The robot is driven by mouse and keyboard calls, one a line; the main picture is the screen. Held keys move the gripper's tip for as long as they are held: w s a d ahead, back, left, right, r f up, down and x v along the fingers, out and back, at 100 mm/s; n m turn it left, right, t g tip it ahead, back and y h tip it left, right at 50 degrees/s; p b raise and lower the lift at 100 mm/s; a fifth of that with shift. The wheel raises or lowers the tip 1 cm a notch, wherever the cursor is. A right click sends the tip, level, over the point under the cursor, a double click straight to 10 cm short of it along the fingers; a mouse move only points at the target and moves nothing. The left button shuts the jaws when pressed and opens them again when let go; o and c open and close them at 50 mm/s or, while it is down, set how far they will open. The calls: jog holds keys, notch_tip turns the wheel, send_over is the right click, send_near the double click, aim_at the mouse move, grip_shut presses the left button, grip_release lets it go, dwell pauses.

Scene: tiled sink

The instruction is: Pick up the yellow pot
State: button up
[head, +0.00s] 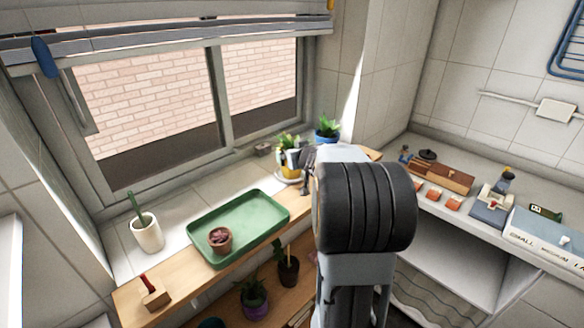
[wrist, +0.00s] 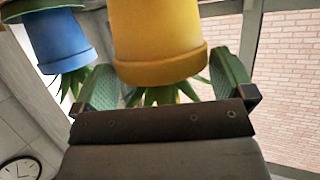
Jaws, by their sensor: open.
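The yellow pot (head: 289,170) holds a green plant and stands on a white saucer (head: 287,181) at the far end of the wooden shelf, by the window. The wrist view is upside down; there the yellow pot (wrist: 158,40) is large, rim downward in the picture, with leaves below it. My gripper (wrist: 162,68) is open, with one green finger on each side of the pot's rim. Gaps show beside the rim, and I cannot see contact. In the head view my arm hides part of the pot's right side.
A blue pot with a plant (head: 327,136) stands close by, right of the yellow pot; it also shows in the wrist view (wrist: 57,40). A green tray (head: 270,212) with a small succulent pot (head: 220,240) lies nearer on the shelf. A white cup (head: 147,234) stands left.

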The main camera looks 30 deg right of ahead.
jog(key=shift+w, duration=0.25)
jog(key=shift+c, duration=0.2)
jog(key=c, duration=1.1)
